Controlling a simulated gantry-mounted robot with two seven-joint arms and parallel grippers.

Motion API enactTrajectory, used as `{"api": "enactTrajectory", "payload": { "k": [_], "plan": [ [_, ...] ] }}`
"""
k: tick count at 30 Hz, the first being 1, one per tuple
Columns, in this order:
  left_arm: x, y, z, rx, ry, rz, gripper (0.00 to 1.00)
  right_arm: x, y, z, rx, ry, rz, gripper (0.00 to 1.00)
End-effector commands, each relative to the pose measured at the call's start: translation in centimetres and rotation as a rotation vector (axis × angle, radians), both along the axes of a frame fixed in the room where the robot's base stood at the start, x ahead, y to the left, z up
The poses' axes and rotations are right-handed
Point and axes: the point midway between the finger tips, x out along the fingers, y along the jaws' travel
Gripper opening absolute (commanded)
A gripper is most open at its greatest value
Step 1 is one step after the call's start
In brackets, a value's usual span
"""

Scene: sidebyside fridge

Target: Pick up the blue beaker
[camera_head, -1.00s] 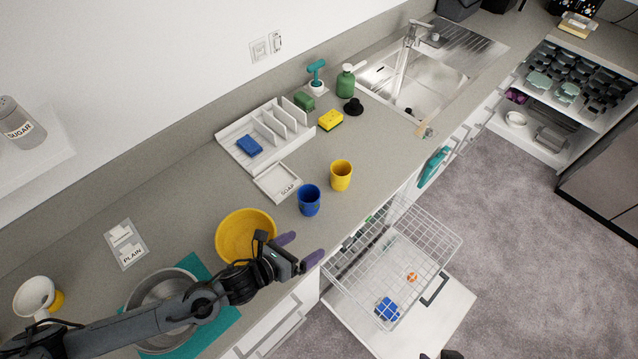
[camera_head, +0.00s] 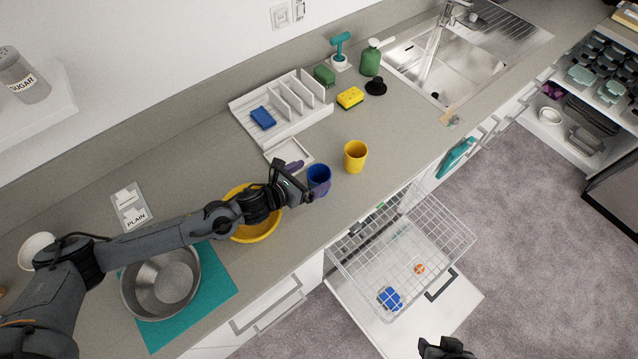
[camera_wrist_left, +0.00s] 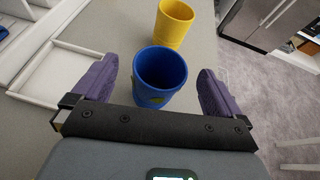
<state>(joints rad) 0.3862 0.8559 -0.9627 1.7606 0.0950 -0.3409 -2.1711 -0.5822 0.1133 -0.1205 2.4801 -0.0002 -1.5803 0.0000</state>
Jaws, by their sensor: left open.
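The blue beaker (camera_head: 319,179) stands upright on the counter, left of and a little nearer than a yellow cup (camera_head: 355,156). My left gripper (camera_head: 306,178) is at the beaker. In the left wrist view the blue beaker (camera_wrist_left: 161,77) stands between the two purple fingers of my open left gripper (camera_wrist_left: 155,88), with a visible gap on each side. The yellow cup (camera_wrist_left: 174,24) is just beyond it. In the head view the gripper hides part of the beaker. A dark piece at the bottom edge of the head view may be my right gripper (camera_head: 445,350); its fingers are unclear.
A white soap tray (camera_head: 289,153) lies close behind the gripper. A yellow bowl (camera_head: 254,229) and a metal bowl (camera_head: 160,284) on a teal mat (camera_head: 219,286) are under and beside my left arm. An open drawer with a wire basket (camera_head: 404,252) juts out below the counter edge.

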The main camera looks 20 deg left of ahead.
Motion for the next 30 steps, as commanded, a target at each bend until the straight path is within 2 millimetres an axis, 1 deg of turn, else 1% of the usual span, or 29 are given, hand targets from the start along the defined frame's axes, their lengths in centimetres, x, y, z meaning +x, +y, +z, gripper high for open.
{"api": "enactTrajectory", "payload": {
  "k": [8, 13, 18, 22, 29, 30],
  "plan": [
    [1.2, -0.7, -0.5, -0.002, 0.001, 0.001, 1.00, 0.1, -0.2, 0.6, -0.010, -0.002, 0.006, 0.43],
    [2.8, -1.6, -1.4, -0.002, 0.001, 0.001, 1.00, 0.1, -0.3, 1.3, -0.013, -0.003, 0.007, 0.43],
    [4.2, -2.2, -2.2, -0.002, 0.000, 0.001, 1.00, 0.1, -0.3, 1.5, -0.011, -0.003, 0.007, 0.43],
    [4.6, -2.4, -2.5, -0.001, 0.002, 0.001, 1.00, 0.1, -0.3, 1.6, -0.010, -0.003, 0.005, 0.43],
    [4.6, -2.4, -2.6, 0.000, 0.001, 0.000, 1.00, 0.1, -0.1, 1.5, -0.004, -0.003, 0.002, 0.43],
    [4.6, -2.4, -2.6, 0.000, 0.001, 0.000, 0.94, 0.1, -0.1, 1.5, -0.003, -0.003, 0.002, 0.43]
  ]
}}
